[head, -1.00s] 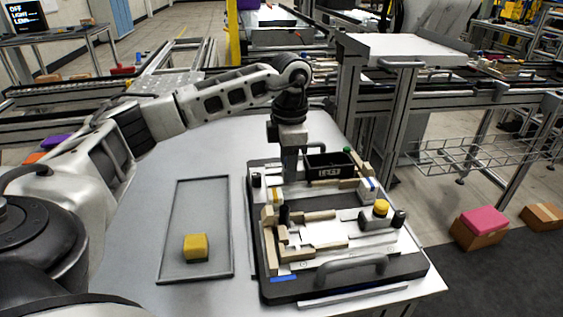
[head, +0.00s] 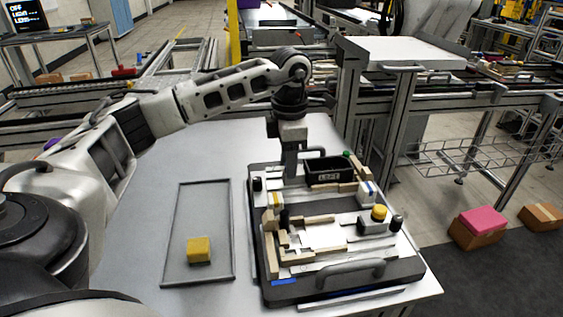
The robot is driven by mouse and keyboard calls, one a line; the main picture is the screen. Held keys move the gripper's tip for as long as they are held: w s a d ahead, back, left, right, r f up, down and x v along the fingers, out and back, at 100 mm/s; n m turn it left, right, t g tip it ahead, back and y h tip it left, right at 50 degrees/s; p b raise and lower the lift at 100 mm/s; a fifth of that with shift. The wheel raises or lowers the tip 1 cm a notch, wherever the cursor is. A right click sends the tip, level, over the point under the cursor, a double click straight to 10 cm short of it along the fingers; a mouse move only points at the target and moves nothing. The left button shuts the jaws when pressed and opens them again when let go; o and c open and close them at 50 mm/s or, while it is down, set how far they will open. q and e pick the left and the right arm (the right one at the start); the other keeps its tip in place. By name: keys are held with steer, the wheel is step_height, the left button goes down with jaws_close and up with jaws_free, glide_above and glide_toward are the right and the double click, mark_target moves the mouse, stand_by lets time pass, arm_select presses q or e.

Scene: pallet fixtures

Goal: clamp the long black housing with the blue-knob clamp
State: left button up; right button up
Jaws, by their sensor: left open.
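The long black housing (head: 325,172), an open-topped box with a white label, sits at the back of the dark pallet fixture (head: 408,272). A small white part with blue on it (head: 369,188), perhaps the blue-knob clamp, stands near the housing's right front corner; its state is too small to tell. My left gripper (head: 291,176) is open and points down just left of the housing, with a visible gap. Its fingertips are small and dark here, and I cannot tell whether they touch anything. My right gripper is not in view.
The fixture also carries a yellow knob (head: 379,212), a green knob (head: 346,154), a black knob (head: 396,222), tan blocks and a front handle (head: 350,270). A grey tray (head: 176,232) with a yellow block (head: 199,250) lies left. The table behind the tray is clear.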

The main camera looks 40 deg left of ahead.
arm_select(q)
steer(key=shift+r+p, duration=2)
steer(key=shift+r, duration=0.9)
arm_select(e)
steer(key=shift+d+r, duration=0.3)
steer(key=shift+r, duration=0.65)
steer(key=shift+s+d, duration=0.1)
